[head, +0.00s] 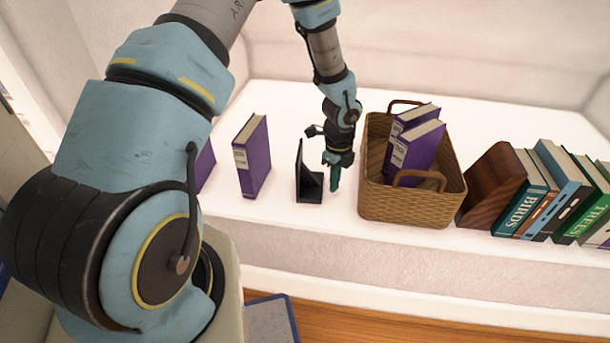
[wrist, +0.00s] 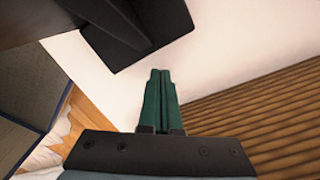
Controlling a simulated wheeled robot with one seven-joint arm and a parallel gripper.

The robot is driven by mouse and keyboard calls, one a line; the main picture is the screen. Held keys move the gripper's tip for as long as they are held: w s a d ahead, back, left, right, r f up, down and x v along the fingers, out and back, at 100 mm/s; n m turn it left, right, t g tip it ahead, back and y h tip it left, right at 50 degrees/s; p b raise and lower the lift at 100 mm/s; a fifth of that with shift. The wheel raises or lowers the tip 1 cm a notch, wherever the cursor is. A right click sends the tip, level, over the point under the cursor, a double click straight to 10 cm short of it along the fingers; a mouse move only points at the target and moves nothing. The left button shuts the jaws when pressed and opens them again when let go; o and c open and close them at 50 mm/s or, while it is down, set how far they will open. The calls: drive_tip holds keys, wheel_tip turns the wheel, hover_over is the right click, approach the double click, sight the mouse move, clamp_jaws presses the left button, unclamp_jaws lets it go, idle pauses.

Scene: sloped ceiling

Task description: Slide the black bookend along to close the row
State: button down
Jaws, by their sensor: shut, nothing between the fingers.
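The black bookend (head: 309,186) stands upright on the white ledge in the head view, with its tall plate on the left and its foot toward the right. It also shows at the top left of the wrist view (wrist: 125,35), partly cut off. A purple book (head: 252,158) stands upright to its left, with a gap between them. Another purple book (head: 205,166) is further left, mostly hidden behind my arm. My gripper (head: 334,186) points down just right of the bookend; its green fingers (wrist: 160,92) are shut together and empty. Whether they touch the bookend I cannot tell.
A wicker basket (head: 415,207) holding two purple books (head: 418,148) stands close to the right of my gripper. Further right, a wooden bookend (head: 493,184) leans beside a row of several books (head: 562,190). The white ledge (head: 275,215) drops off at its front edge.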

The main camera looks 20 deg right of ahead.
drive_tip(key=shift+f, duration=0.45)
drive_tip(key=shift+w+a, duration=0.1)
drive_tip(key=shift+a, duration=0.05)
